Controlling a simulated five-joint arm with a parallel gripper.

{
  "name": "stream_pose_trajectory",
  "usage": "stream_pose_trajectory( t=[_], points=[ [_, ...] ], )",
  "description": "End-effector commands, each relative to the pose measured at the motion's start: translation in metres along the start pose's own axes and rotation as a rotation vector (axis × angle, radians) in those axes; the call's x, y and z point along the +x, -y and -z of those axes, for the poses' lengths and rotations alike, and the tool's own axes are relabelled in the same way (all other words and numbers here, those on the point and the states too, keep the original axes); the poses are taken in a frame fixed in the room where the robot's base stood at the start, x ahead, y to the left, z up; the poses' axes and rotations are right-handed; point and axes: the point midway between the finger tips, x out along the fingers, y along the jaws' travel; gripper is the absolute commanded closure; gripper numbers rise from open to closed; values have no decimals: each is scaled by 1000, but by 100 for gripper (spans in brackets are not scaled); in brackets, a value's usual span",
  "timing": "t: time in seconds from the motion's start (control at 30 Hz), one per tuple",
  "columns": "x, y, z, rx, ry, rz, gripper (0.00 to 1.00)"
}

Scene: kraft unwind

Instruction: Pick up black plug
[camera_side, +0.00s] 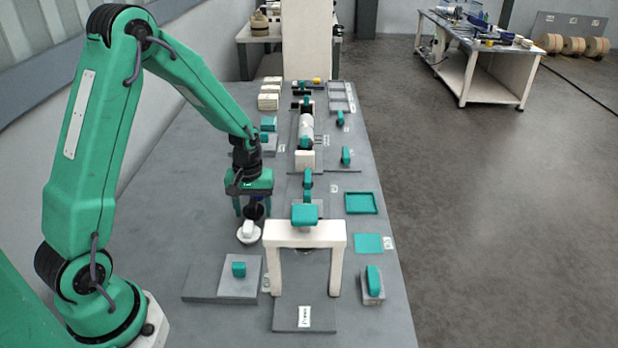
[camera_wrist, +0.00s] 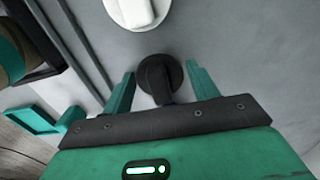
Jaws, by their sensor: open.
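The black plug (camera_wrist: 158,76) is a dark round piece that shows between the two green fingers in the wrist view. In the side view the black plug (camera_side: 253,211) is a dark shape below my gripper, partly hidden by the fingers. My gripper (camera_wrist: 160,82) is open, with one finger on each side of the plug and a visible gap to each. In the side view my gripper (camera_side: 253,207) points down, low over the grey table. I cannot tell the exact height of the fingertips against the plug.
A white round piece with a raised grip (camera_side: 248,232) sits right beside the plug; it also shows in the wrist view (camera_wrist: 137,10). A white arch (camera_side: 304,234) stands to the right. A grey block with a green knob (camera_side: 239,273) lies in front. A green tray (camera_side: 361,203) is farther right.

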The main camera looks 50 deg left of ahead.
Motion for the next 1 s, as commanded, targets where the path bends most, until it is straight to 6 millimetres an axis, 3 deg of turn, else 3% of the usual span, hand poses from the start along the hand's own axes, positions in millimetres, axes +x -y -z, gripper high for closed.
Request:
stream_pose_trajectory(
  t=[0.07,0.2,0.23,0.67,1.0],
  points=[
    [0,0,0,0,0,0,43],
    [0,0,0,0,0,0,70],
    [0,0,0,0,0,0,72],
    [-2,0,0,0,-1,-1,72],
    [-30,-1,1,0,-4,-2,72]
  ],
)
